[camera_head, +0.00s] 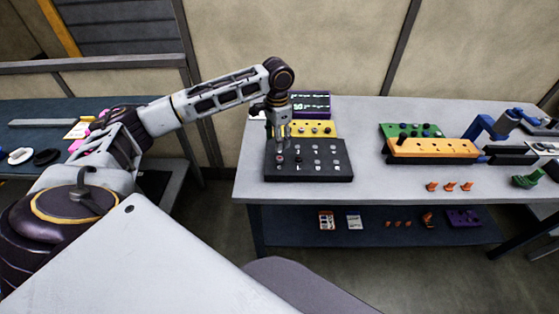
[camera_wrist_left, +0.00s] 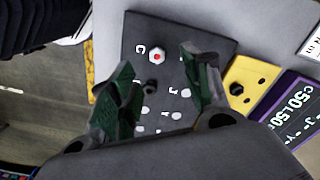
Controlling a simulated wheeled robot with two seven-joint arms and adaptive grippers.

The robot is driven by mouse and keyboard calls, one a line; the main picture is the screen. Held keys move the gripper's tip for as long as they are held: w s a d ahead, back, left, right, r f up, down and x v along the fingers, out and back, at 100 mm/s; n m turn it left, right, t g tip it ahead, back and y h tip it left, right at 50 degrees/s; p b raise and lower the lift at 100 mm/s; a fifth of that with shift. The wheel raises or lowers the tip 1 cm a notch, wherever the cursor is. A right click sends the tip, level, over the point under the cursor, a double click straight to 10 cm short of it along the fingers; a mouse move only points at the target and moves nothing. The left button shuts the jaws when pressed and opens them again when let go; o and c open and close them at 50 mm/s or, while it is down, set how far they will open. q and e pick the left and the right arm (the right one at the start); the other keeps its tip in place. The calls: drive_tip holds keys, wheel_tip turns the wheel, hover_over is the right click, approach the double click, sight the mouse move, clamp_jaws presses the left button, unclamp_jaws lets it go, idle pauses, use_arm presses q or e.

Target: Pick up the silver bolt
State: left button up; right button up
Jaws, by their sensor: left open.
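A dark tray (camera_head: 308,173) on the grey table holds several small silver and dark bolts in rows, marked with white letters. My left gripper (camera_head: 281,142) points down over the tray's left part. In the left wrist view the open fingers (camera_wrist_left: 158,64) are on either side of a round silver head with a red centre (camera_wrist_left: 156,57). A black bolt (camera_wrist_left: 151,86) is close to it. Several silver bolts, such as one (camera_wrist_left: 185,93), lie further along the tray (camera_wrist_left: 190,28). The fingers hold nothing. Whether the fingertips touch the tray is unclear. My right gripper is out of view.
A yellow block (camera_head: 313,129) and a purple-edged dark display (camera_head: 310,103) stand behind the tray. An orange block (camera_head: 432,148) and a green block (camera_head: 400,130) sit to the right, with several orange clips (camera_head: 449,187) in front. The table between tray and orange block is clear.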

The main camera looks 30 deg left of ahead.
sight(280, 158)
use_arm(q)
drive_tip(key=shift+f, duration=1.6)
drive_tip(key=shift+d+f, duration=0.1)
drive_tip(key=shift+w+d+f, duration=0.1)
drive_tip(key=shift+d+f, duration=0.05)
drive_tip(key=shift+f, duration=1.1)
drive_tip(key=shift+d+f, duration=0.15)
drive_tip(key=shift+f, duration=1.1)
drive_tip(key=shift+c, duration=0.2)
clamp_jaws()
drive_tip(key=shift+r, duration=0.1)
wheel_tip(280, 158, up, 10)
